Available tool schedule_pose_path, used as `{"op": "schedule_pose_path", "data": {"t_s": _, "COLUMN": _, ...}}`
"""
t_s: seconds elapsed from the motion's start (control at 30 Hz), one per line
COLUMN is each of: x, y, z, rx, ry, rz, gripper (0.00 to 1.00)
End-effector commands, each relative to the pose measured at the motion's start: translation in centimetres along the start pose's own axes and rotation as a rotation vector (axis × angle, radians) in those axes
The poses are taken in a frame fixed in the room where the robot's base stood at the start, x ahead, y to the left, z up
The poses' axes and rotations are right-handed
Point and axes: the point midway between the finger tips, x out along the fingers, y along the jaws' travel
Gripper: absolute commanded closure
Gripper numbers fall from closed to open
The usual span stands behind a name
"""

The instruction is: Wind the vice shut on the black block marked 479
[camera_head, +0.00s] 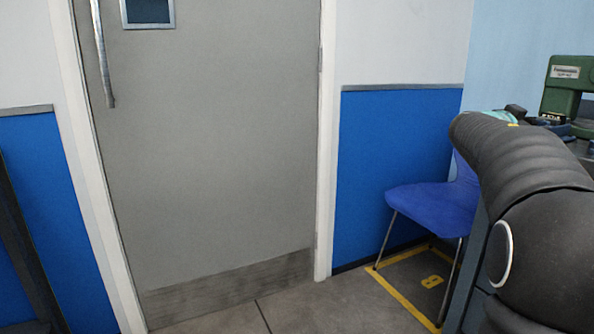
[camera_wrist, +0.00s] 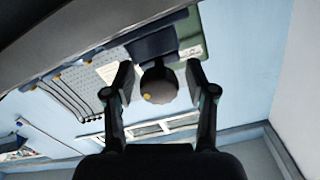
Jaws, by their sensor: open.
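My gripper (camera_wrist: 158,88) is open in the wrist view, with one finger on each side of a round grey knob-like end (camera_wrist: 160,90) that has a yellow dot. A dark body (camera_wrist: 152,45) shows behind the knob. I cannot tell whether the fingers touch it. I cannot tell for sure that it belongs to the vice. In the head view my arm hides much of the bench, and my gripper does not show there. I cannot make out the block marked 479 in either view.
A green machine (camera_head: 563,88) with a label stands on the bench at the right of the head view. Small dark items (camera_head: 517,110) lie near it. A blue chair (camera_head: 432,205) stands by the wall, left of the bench. A grey door (camera_head: 205,150) is at left.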

Motion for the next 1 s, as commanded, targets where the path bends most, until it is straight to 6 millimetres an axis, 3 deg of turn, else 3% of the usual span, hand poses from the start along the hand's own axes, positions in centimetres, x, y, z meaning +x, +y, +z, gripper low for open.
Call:
{"op": "schedule_pose_path", "data": {"t_s": 0.13, "x": 0.00, "y": 0.01, "z": -0.01, "rx": 0.000, "ry": 0.000, "rz": 0.000, "gripper": 0.46}}
{"op": "schedule_pose_path", "data": {"t_s": 0.3, "x": 0.00, "y": 0.01, "z": 0.00, "rx": 0.000, "ry": 0.000, "rz": 0.000, "gripper": 0.89}}
{"op": "schedule_pose_path", "data": {"t_s": 0.37, "x": 0.00, "y": 0.01, "z": -0.01, "rx": 0.000, "ry": 0.000, "rz": 0.000, "gripper": 1.00}}
{"op": "schedule_pose_path", "data": {"t_s": 1.0, "x": 0.00, "y": -0.02, "z": 0.08, "rx": 0.050, "ry": 0.001, "rz": -0.001, "gripper": 1.00}}
